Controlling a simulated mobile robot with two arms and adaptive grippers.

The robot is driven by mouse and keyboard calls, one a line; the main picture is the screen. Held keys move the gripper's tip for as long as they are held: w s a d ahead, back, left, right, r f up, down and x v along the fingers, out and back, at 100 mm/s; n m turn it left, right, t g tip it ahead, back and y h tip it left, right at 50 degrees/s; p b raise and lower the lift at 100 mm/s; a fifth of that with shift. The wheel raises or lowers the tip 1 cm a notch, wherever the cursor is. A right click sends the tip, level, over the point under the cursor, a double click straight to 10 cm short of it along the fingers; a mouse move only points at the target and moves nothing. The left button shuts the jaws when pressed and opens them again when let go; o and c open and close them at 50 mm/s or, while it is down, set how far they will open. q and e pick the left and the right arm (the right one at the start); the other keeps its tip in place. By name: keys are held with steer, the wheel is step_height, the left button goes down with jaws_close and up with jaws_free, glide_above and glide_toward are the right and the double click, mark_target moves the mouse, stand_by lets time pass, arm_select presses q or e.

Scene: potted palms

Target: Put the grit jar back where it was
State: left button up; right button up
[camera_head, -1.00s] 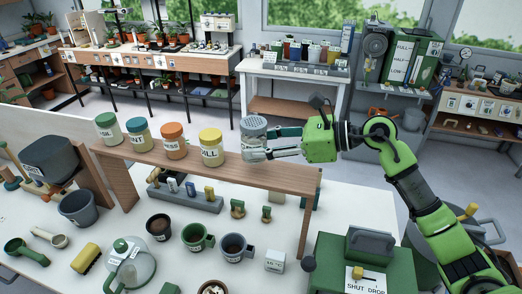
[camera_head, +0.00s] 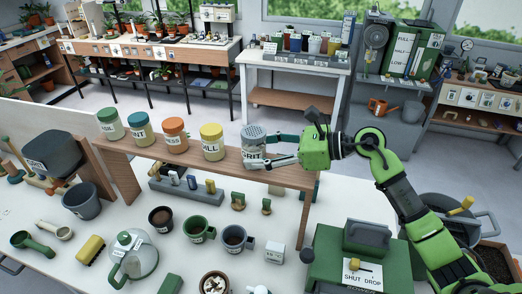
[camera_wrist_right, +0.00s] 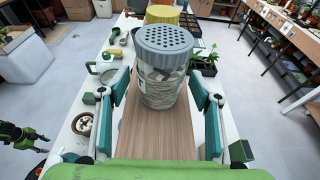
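The grit jar (camera_head: 254,131), clear with a grey lid and a partly hidden label, stands upright on the right part of the raised wooden shelf (camera_head: 225,163). In the right wrist view the jar (camera_wrist_right: 165,72) has a perforated lid and pale contents. My right gripper (camera_head: 270,150) is around it from the right. In the wrist view its teal fingers (camera_wrist_right: 160,100) stand apart on either side, with gaps to the jar. A black and green part, probably my left gripper (camera_wrist_right: 22,135), shows at the left edge of the wrist view; its fingers are unclear.
The yellow-lided jar (camera_head: 212,143), orange-lidded jar (camera_head: 175,135), teal-lidded jar (camera_head: 139,131) and green-lidded jar (camera_head: 109,124) stand left along the shelf. Mugs, a glass cloche (camera_head: 134,253) and a green box (camera_head: 355,262) occupy the bench below.

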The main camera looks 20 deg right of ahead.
steer(key=shift+r, duration=0.25)
steer(key=b+v, duration=0.2)
steer(key=v, duration=0.3)
steer(key=b+v, duration=0.2)
steer(key=v, duration=0.3)
steer(key=shift+s+d+f, duration=0.1)
steer(key=shift+s+d, duration=0.15)
steer(key=shift+s+d+r+b, duration=0.35)
steer(key=shift+d+r+b, duration=0.05)
steer(key=shift+d+r, duration=0.05)
